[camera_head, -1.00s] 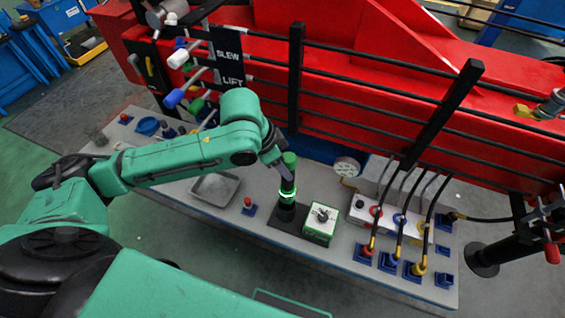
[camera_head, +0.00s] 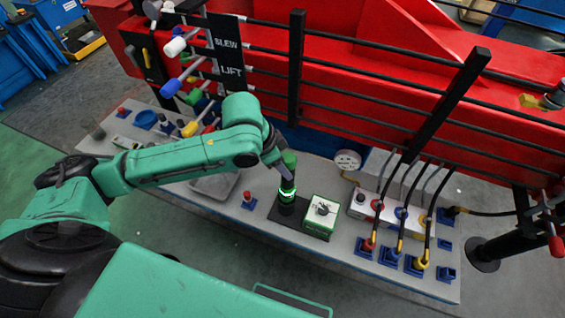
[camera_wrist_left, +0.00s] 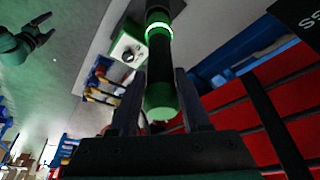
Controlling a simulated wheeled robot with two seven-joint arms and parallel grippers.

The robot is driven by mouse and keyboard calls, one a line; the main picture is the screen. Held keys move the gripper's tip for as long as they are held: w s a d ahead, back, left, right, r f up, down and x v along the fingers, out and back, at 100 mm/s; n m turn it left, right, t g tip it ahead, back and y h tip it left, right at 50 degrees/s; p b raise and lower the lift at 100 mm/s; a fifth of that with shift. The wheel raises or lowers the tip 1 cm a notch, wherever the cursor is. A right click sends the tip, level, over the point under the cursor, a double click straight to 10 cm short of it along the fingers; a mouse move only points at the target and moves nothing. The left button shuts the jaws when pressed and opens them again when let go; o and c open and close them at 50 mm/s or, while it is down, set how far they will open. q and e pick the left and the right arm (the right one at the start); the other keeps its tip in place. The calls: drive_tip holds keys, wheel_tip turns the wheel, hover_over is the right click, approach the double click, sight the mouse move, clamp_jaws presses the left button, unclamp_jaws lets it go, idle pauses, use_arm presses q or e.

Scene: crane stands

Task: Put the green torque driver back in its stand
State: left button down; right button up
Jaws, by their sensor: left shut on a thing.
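The green torque driver (camera_head: 289,160) stands about upright, with a green end on top and a dark body. Its lower part meets the black stand (camera_head: 286,207), where a ring glows green. My left gripper (camera_head: 281,168) is shut on the driver near its green end. In the left wrist view the driver (camera_wrist_left: 160,98) runs between the two fingers of this gripper (camera_wrist_left: 158,75) toward the glowing ring. The driver's tip is hidden. My right gripper (camera_wrist_left: 42,32) shows only in the left wrist view, apart from the driver, with its fingers spread and empty.
A white-topped green box with a dial (camera_head: 322,214) stands close right of the stand. A red-topped button post (camera_head: 248,200) and a grey tray (camera_head: 214,187) are to the left. Cabled sockets (camera_head: 390,258) are to the right.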

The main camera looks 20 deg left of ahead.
sight(282, 187)
use_arm(q)
drive_tip(key=shift+f+b, duration=0.85)
drive_tip(key=shift+f, duration=1)
drive_tip(key=shift+c, duration=1.4)
unclamp_jaws()
drive_tip(key=shift+s+f, duration=0.15)
drive_tip(key=p+v, duration=0.5)
drive_tip(key=p, duration=0.1)
